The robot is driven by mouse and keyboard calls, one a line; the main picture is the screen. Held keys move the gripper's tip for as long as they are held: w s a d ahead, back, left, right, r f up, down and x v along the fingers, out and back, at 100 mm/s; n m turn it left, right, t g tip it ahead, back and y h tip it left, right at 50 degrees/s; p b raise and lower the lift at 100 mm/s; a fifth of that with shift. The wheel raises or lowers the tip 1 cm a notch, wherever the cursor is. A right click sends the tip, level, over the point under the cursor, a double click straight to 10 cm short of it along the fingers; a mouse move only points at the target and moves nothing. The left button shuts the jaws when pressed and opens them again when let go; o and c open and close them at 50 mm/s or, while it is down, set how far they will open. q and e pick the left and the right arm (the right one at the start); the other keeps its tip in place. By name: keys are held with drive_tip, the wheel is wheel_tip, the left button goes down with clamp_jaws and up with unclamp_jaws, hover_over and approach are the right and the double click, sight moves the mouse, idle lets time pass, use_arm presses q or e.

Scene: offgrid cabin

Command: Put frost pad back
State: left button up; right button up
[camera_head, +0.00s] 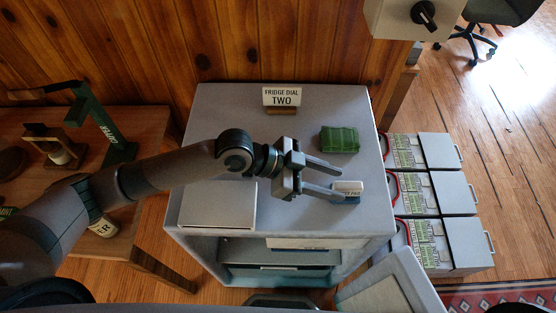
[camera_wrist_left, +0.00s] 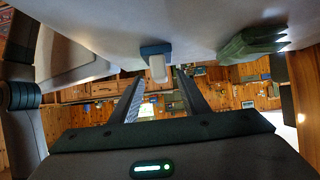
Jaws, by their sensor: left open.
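My right gripper is not in view.
A green bundle (camera_head: 339,140) lies behind the block. A "FRIDGE DIAL TWO" sign (camera_head: 282,97) stands at the back. A flat grey panel (camera_head: 217,206) lies at front left. The fridge front is open, its door (camera_head: 390,290) swung out. Battery boxes (camera_head: 440,192) stand right.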

use_arm(q)
drive_tip(key=v, duration=1.4)
drive_tip(key=shift+a+r, duration=0.15)
drive_tip(key=shift+a, duration=0.15)
drive_tip(key=shift+p, duration=0.3)
